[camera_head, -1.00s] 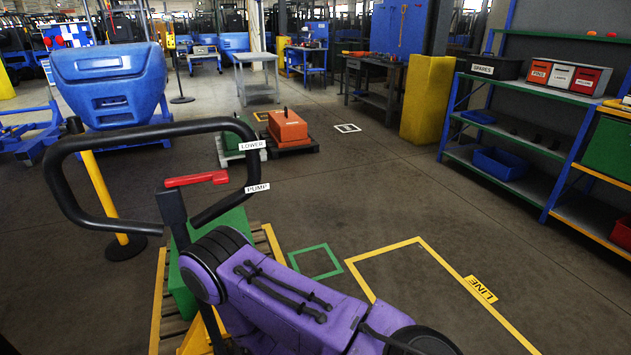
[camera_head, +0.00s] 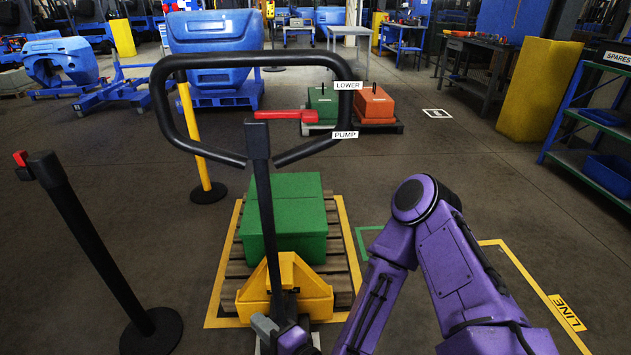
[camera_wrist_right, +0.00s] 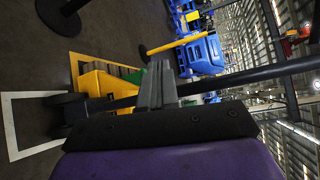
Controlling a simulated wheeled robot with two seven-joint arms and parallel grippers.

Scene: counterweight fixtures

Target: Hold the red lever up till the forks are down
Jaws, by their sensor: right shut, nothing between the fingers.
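The red lever (camera_head: 285,115) sticks out to the right from the top of the black tiller post (camera_head: 266,200), inside the black loop handle (camera_head: 164,105). Its tip lies level between the LOWER label (camera_head: 348,85) and the PUMP label (camera_head: 345,134). The yellow pallet truck body (camera_head: 285,285) stands against a wooden pallet (camera_head: 340,262) carrying green blocks (camera_head: 285,220). The forks are hidden under the load. My right gripper (camera_head: 265,326) is low beside the post's lower part, well below the lever. In the right wrist view its grey fingers (camera_wrist_right: 156,85) are shut and empty. My left gripper is out of view.
Belt posts stand at the left (camera_head: 95,260) and behind the handle (camera_head: 197,140). Green (camera_head: 322,103) and orange (camera_head: 374,104) weights sit on pallets behind. A yellow pillar (camera_head: 538,90) and shelving (camera_head: 590,150) are at the right. Floor around the pallet is open.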

